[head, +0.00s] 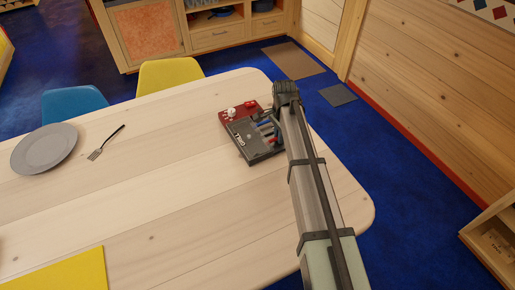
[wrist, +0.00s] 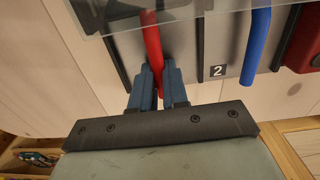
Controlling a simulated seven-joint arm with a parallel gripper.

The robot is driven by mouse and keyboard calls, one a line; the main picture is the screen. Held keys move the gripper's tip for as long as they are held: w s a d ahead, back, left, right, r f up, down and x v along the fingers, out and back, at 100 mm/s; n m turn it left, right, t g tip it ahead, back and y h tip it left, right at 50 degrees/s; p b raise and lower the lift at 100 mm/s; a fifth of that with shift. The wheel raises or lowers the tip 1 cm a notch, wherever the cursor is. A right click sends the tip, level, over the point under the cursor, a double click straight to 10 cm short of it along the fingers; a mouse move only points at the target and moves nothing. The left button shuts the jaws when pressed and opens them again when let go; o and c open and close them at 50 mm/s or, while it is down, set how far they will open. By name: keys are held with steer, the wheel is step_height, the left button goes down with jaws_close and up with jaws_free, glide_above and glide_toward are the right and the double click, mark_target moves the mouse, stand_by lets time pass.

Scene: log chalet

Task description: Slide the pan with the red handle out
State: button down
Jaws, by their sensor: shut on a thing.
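A small toy grill unit (head: 248,140) with a dark front and a red back part lies on the wooden table, near its right end. In the wrist view, a red handle (wrist: 152,45) runs down from under a clear sheet (wrist: 205,12) to my gripper (wrist: 158,92). My gripper is shut on the red handle, with one blue finger on each side. The pan at the handle's far end is hard to make out. A blue handle (wrist: 256,40) stands to the right, beside a "2" label. In the head view my arm hides part of the unit's right side.
A grey plate (head: 44,148) and a fork (head: 106,142) lie at the table's left. A yellow mat (head: 65,272) lies at the near edge. Yellow (head: 170,74) and blue (head: 73,103) chairs stand at the far side. The table's middle is clear.

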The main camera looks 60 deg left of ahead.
steer(key=shift+w, duration=0.15)
steer(key=shift+w+a, duration=0.2)
steer(key=shift+w, duration=4.1)
steer(key=c, duration=1.2)
jaws_free()
steer(key=shift+o, duration=0.2)
steer(key=shift+r, duration=0.1)
step_height(320, 180, up, 6)
steer(key=shift+f, duration=0.1)
